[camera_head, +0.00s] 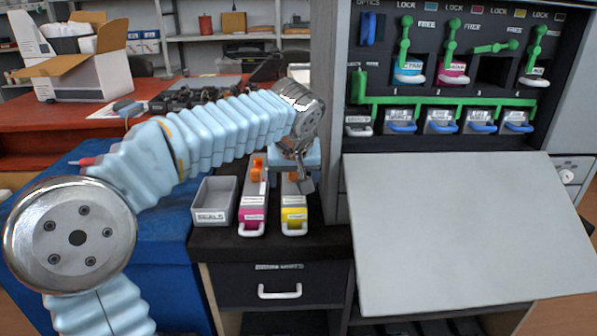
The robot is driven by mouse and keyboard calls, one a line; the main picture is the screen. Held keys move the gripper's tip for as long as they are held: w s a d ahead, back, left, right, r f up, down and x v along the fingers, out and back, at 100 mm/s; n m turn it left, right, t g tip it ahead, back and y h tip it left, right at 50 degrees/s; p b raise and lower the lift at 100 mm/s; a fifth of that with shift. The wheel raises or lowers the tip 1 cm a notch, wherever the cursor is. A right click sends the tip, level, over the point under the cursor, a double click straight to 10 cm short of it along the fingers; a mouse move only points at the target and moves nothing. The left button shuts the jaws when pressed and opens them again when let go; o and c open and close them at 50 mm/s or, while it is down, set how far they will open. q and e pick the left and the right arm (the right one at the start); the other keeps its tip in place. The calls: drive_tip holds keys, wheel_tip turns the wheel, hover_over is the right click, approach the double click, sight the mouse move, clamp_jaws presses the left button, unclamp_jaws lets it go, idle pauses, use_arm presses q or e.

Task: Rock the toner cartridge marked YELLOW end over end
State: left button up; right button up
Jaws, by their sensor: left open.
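The yellow-marked toner cartridge (294,214) lies on the dark counter (330,238), with its white handle toward me. A magenta-marked cartridge (252,213) lies beside it on the left, with an orange piece on top. My left arm comes in from the left, and my left gripper (302,184) is over the rear part of the yellow cartridge, pointing down. The gripper is open. Its fingers partly hide the cartridge's far end, and I cannot tell whether they touch it. My right gripper is not in view.
A grey SEALS bin (214,201) stands left of the cartridges. The printer (450,80) with green levers rises at right, its pale front panel (460,230) lowered forward. A red desk (60,120) with an open cardboard box (80,65) is behind at left.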

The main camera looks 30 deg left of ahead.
use_arm(q)
drive_tip(key=b+x, duration=0.4)
drive_tip(key=x, duration=0.5)
drive_tip(key=shift+f, duration=0.1)
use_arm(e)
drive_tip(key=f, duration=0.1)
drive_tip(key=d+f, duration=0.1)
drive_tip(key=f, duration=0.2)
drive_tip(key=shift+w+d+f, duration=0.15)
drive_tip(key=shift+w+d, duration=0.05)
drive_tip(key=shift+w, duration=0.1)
use_arm(q)
clamp_jaws()
wheel_tip(320, 180, up, 7)
drive_tip(key=p, duration=0.5)
drive_tip(key=shift+p, duration=0.35)
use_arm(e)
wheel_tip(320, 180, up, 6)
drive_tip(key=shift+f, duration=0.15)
use_arm(q)
wheel_tip(320, 180, up, 6)
drive_tip(key=p, duration=0.4)
wheel_tip(320, 180, up, 4)
hover_over(293, 193)
drive_tip(key=shift+w+a, duration=0.15)
drive_tip(key=shift+w, duration=0.2)
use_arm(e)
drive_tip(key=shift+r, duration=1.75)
